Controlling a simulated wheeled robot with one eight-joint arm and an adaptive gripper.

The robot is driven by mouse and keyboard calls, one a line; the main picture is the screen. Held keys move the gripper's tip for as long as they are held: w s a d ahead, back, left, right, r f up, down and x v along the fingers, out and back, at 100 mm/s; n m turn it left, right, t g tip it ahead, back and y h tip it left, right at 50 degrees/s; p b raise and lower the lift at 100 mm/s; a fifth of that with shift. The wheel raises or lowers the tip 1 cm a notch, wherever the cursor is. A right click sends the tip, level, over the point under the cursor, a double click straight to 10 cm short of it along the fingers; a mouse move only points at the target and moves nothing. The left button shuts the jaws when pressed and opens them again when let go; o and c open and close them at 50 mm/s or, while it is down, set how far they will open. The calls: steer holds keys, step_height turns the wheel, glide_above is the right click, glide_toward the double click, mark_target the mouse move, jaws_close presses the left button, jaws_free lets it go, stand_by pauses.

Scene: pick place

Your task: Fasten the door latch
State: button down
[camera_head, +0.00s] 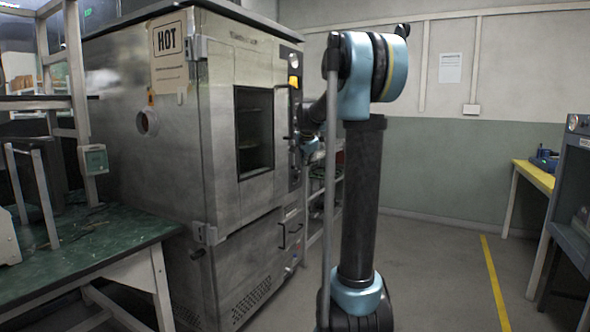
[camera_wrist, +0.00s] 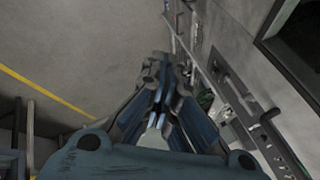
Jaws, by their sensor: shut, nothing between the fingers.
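The steel oven door (camera_head: 222,150) with a dark window stands at the left of centre in the head view and looks closed or nearly so. A dark latch strip (camera_head: 295,130) with a black handle runs along its right edge. In the wrist view a black latch handle (camera_wrist: 268,117) sticks out from the metal front at the right. My gripper (camera_wrist: 162,82) is shut and empty, in the middle of the wrist view, apart from the handle and to its left. In the head view the gripper is mostly hidden by my arm near the latch side.
A green-topped bench (camera_head: 90,250) stands at the left. A shelf rack (camera_head: 318,190) is beyond the oven. A yellow-topped table (camera_head: 535,176) and a grey cabinet (camera_head: 572,190) stand at the right. The floor (camera_head: 440,260) between is clear, with a yellow line.

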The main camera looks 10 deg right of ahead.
steer(key=w+a+f+m+t, duration=0.1)
steer(key=w+m, duration=0.5)
steer(key=w, duration=2.2)
steer(key=shift+m+t, duration=0.4)
steer(key=shift+t, duration=0.4)
steer(key=shift+a+f, duration=0.1)
steer(key=shift+f, duration=0.05)
steer(key=w+r+x, duration=0.1)
steer(key=x, duration=1.2)
steer(key=shift+w+d, duration=0.2)
steer(key=shift+d, duration=0.05)
